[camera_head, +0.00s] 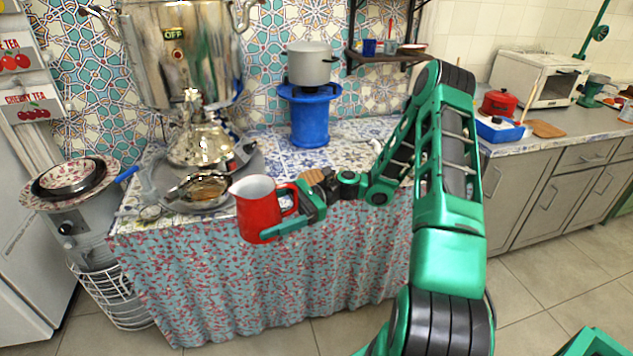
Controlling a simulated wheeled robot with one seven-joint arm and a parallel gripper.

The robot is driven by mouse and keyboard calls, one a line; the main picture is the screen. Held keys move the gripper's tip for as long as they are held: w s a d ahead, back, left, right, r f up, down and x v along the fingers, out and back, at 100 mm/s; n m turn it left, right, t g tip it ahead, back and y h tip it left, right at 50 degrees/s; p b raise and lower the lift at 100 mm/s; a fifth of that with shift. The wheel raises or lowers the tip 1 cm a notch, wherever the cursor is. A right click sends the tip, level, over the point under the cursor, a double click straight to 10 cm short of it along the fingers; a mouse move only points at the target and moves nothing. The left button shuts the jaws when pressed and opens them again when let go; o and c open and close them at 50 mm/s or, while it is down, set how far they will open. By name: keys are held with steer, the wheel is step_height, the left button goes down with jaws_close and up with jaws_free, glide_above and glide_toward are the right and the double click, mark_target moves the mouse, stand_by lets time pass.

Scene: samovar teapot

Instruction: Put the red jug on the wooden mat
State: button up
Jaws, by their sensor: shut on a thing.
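The red jug (258,212), white inside, is upright in the air in front of the cloth-draped counter. My gripper (284,222) is shut on it from the right, at its handle side. One green finger shows across the lower right of the jug; the other finger is mostly hidden. A flat brown wooden piece (546,129), which looks like the wooden mat, lies on the right-hand counter. It is far to the right of my gripper, and its top looks bare.
A blue tray (499,131), a red pot (499,103) and a white oven (534,80) stand near the wooden piece. A large samovar (175,55), a metal tray with a teapot (202,146), and a blue stove with a grey pot (310,66) occupy the draped counter.

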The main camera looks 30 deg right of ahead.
mark_target(253, 196)
steer(key=w+m+t, duration=0.1)
steer(key=w, duration=0.1)
steer(key=w+r+m+t, duration=0.1)
steer(key=w+t, duration=0.1)
steer(key=w+r+m+t, duration=0.1)
steer(key=w+t, duration=0.1)
steer(key=shift+a+r+h, duration=0.1)
steer(key=shift+h, duration=0.3)
steer(key=w+d+r+m+t+h, duration=0.3)
steer(key=w+d+m+t+h, duration=0.55)
steer(key=w+t, duration=0.2)
steer(key=d+f+m+h, duration=0.2)
steer(key=d, duration=0.4)
steer(key=w+d+f+m+t+h, duration=0.1)
steer(key=d+f+h, duration=0.2)
steer(key=d, duration=0.4)
steer(key=d+f+m+t+h, duration=0.1)
steer(key=d+f+m+h, duration=0.1)
steer(key=d, duration=0.4)
steer(key=shift+w+d+f+m+h, duration=0.2)
steer(key=shift+w+f+m+h, duration=0.15)
steer(key=shift+f, duration=2.15)
